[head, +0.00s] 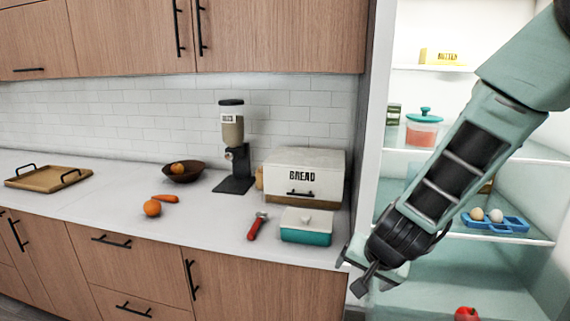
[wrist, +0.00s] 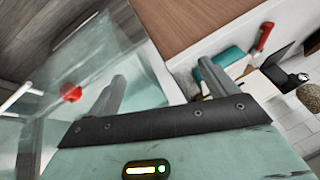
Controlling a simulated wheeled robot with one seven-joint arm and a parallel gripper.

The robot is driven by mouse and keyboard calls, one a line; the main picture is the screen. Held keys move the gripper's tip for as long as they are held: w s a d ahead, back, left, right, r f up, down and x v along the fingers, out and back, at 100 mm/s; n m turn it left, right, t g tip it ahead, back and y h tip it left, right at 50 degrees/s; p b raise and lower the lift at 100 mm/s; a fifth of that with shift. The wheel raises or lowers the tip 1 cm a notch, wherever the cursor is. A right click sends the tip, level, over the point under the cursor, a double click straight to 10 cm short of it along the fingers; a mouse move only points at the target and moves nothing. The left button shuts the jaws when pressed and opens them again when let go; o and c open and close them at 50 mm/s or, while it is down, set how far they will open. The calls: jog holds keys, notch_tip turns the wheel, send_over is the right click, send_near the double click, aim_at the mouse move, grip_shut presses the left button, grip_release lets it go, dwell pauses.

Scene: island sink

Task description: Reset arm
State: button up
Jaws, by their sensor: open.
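My arm comes in from the upper right in the head view and hangs down in front of the open fridge. My gripper (head: 360,279) is at its lower end, near the right end of the counter (head: 225,225) and below its top. In the wrist view my gripper (wrist: 163,88) shows two grey fingers spread apart. Nothing is held between them. The arm hides part of the fridge shelves.
A teal butter dish (head: 305,237), red-handled tool (head: 255,228) and bread box (head: 305,174) stand on the counter. Its left-middle front is mostly clear.

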jog(key=s+a+n+g+y+b, duration=0.2)
jog(key=s+a+n+y+b, duration=0.15)
jog(key=s+a+n, duration=0.55)
jog(key=s+d+f+n+g+h+b, duration=0.1)
jog(key=s+d+n+g+h+b, duration=0.1)
jog(key=s, duration=0.7)
jog(key=s+d+f+n+g+h+b, duration=0.1)
jog(key=s+d+n+h+b, duration=0.1)
jog(key=s, duration=0.6)
jog(key=shift+s+d+g+b, duration=0.4)
jog(key=shift+d+b, duration=0.35)
jog(key=shift+d, duration=0.3)
jog(key=shift+f, duration=0.1)
